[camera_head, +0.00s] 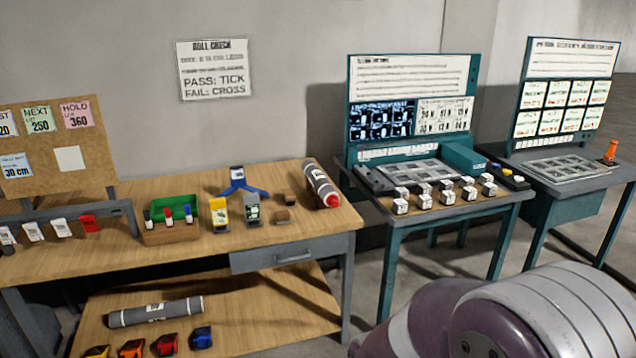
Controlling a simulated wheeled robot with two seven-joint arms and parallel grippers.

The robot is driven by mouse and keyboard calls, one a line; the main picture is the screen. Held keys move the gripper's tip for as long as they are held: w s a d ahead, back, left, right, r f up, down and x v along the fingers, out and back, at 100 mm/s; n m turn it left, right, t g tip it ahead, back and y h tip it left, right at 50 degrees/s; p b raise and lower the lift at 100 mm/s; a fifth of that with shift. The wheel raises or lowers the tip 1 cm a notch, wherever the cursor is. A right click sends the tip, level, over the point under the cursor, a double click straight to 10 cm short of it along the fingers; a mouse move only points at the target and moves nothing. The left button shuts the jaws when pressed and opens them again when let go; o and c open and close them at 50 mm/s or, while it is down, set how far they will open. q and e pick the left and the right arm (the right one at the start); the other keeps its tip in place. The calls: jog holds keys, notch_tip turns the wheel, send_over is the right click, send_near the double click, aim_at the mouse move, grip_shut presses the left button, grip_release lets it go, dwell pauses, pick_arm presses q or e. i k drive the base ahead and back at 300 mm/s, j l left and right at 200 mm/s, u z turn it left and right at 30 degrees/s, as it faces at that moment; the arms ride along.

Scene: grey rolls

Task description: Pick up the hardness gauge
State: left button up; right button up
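Several small devices that could be the hardness gauge stand on the wooden bench. One is a yellow device (221,212) with a pale face near the bench's middle. A grey device (252,209) with a green screen stands just right of it. I cannot tell for certain which one is the hardness gauge. Neither of my grippers is in view. A rounded link of my own arm fills the lower right corner.
A grey roll (319,181) with a red end lies at the wooden bench's right (205,255). A green bin (188,208) and markers stand left of the devices. Another roll (155,312) lies on the lower shelf. Teal desks (447,220) stand right, one holding several small white-labelled blocks.

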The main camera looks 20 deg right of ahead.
aim_at(252, 205)
jog(key=i+l+u, duration=0.35)
jog(key=i, duration=0.55)
jog(key=i+l+u, duration=0.35)
jog(key=i+l, duration=0.45)
jog(key=i+l+u, duration=0.35)
jog(key=i+l, duration=0.45)
jog(key=l, duration=0.1)
